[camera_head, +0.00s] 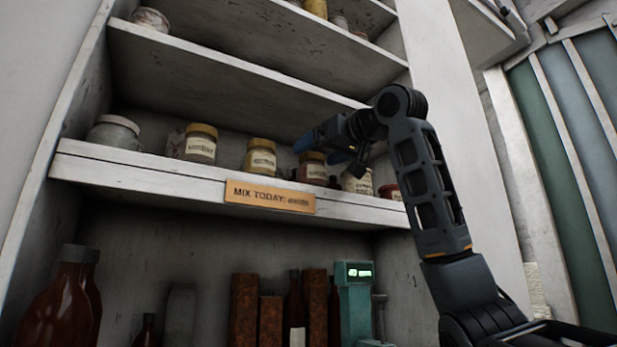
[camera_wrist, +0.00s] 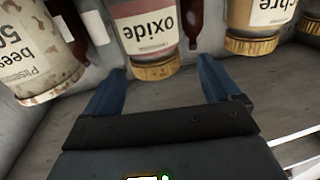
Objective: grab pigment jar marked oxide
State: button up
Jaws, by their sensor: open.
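The oxide jar (camera_wrist: 148,32) has a dark red body, a pale label reading "oxide" and a yellow lid. It appears upside down in the wrist view, ahead of my gripper (camera_wrist: 158,84) and roughly between its two blue fingers. The fingers are apart, with nothing held. In the head view the oxide jar (camera_head: 312,170) stands on the middle shelf. There my gripper (camera_head: 312,142) is just above and beside its lid, and my arm hides part of the area. I cannot tell if they touch.
The ochre jar (camera_wrist: 258,20) stands on one side of it and a rusty beeswax tin (camera_wrist: 36,52) on the other. A sign (camera_head: 270,196) on the shelf edge reads "MIX TODAY: oxide". Another shelf (camera_head: 230,75) is above. Bottles and a teal device (camera_head: 354,300) stand below.

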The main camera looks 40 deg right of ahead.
aim_at(307, 161)
jog(key=w+p, duration=0.1)
jog(key=w, duration=0.1)
jog(key=w+d+p, duration=0.1)
jog(key=w, duration=0.1)
jog(key=shift+w, duration=0.15)
jog(key=shift+w+f, duration=0.1)
jog(key=shift+w, duration=0.45)
jog(key=shift+c, duration=0.5)
jog(key=c, duration=1.2)
